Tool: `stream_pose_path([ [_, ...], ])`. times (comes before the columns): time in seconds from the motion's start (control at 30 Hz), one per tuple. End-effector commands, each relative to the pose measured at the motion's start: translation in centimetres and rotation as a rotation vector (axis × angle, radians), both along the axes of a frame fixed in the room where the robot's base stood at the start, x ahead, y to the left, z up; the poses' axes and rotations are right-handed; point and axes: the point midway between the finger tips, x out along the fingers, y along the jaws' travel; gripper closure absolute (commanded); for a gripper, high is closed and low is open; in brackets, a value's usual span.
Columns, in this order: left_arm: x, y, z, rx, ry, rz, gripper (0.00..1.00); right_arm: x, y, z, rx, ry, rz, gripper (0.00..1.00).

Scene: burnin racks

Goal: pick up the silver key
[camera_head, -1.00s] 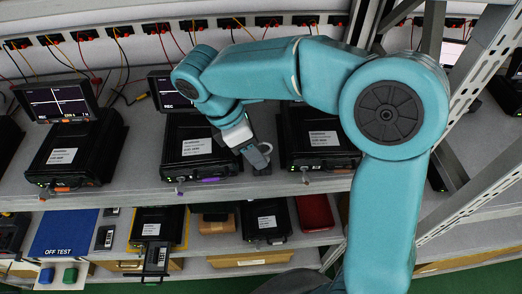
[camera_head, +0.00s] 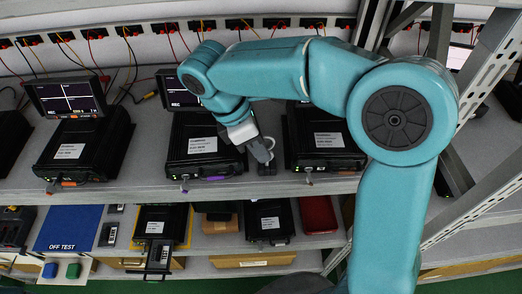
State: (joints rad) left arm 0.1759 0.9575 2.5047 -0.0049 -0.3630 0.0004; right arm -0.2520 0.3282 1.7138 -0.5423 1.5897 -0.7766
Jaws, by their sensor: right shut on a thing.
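My right arm comes in from the right, and its gripper (camera_head: 266,158) is at the upper shelf, between the middle black unit (camera_head: 182,152) and the right black unit (camera_head: 350,155). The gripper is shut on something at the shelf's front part. The held thing is too small and too covered by the fingers to make out. I cannot tell a silver key for sure in this view. Small keys or plugs show at the front faces of the units, one below the right unit (camera_head: 308,178). My left gripper is not in view.
The upper shelf (camera_head: 130,190) carries several black units with screens and cables behind. The lower shelf holds a blue "OFF TEST" mat (camera_head: 68,222), dark boxes, and a red case (camera_head: 318,215). A slanted metal rack post (camera_head: 470,205) stands at the right.

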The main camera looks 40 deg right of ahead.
Motion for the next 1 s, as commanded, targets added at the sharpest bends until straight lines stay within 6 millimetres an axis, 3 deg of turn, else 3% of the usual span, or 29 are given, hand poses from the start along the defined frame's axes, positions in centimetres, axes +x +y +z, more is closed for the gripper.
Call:
stream_pose_path([
  [0.2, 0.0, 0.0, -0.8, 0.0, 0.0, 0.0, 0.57, -0.4, 0.3, 2.4, 0.002, -0.001, 0.002, 1.0],
  [0.37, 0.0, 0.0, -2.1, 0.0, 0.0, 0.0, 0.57, -3.4, 2.1, 2.2, 0.002, -0.001, 0.006, 1.0],
  [0.7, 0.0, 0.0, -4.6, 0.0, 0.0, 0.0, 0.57, -11.8, 7.3, 2.2, 0.002, -0.002, 0.008, 1.0],
  [1.0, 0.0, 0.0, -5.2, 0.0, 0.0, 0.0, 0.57, -15.1, 9.3, 2.5, 0.001, -0.002, 0.002, 1.0],
])
